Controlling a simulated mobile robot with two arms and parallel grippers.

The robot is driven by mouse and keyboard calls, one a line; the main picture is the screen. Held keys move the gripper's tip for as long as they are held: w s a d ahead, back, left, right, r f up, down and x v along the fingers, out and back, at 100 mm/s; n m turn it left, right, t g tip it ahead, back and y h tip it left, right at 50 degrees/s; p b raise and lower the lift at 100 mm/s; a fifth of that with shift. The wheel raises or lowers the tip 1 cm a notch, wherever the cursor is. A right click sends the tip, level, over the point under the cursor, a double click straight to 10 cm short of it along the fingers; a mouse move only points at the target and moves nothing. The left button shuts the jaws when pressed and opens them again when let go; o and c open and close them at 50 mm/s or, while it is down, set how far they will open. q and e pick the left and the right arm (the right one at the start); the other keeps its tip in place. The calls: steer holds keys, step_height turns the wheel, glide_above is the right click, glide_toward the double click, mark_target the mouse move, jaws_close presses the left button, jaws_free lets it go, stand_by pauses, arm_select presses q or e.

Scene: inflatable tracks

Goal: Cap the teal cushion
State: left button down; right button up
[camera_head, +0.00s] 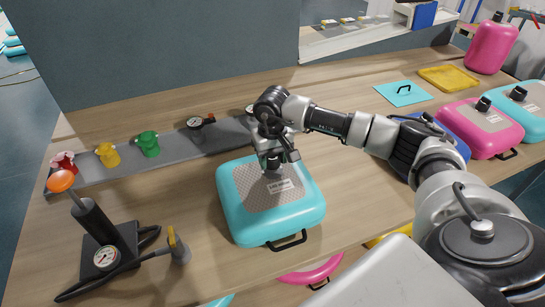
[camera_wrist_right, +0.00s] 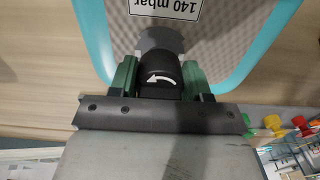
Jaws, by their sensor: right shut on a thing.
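The teal cushion (camera_head: 250,230) lies flat on the wooden bench, its grey top panel facing up and a black handle at its front edge. My right gripper (camera_head: 273,158) is over the cushion's top, near its far side. In the right wrist view, its green fingers (camera_wrist_right: 162,78) are shut on a black cap (camera_wrist_right: 163,72) with a white curved arrow. The cap is at the grey valve collar (camera_wrist_right: 160,38) on the cushion (camera_wrist_right: 98,45); I cannot tell whether it is fully seated. My left gripper is not in view.
A grey rail (camera_head: 100,177) at the back holds a red, a yellow and a green cap (camera_head: 147,144). A pump with a gauge (camera_head: 105,258) and hose stands at the front left. Pink (camera_head: 485,130) and teal cushions lie at the right.

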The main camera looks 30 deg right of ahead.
steer(key=shift+f+b, duration=1)
steer(key=shift+f, duration=0.1)
steer(key=shift+f+n+b, duration=0.1)
steer(key=shift+n+b, duration=1.05)
steer(key=shift+n, duration=0.35)
steer(key=shift+d+n+b, duration=0.1)
steer(key=shift+n+b, duration=0.5)
steer(key=shift+n, duration=0.4)
steer(key=o, duration=1)
steer(key=shift+c, duration=0.2)
steer(key=shift+r, duration=0.25)
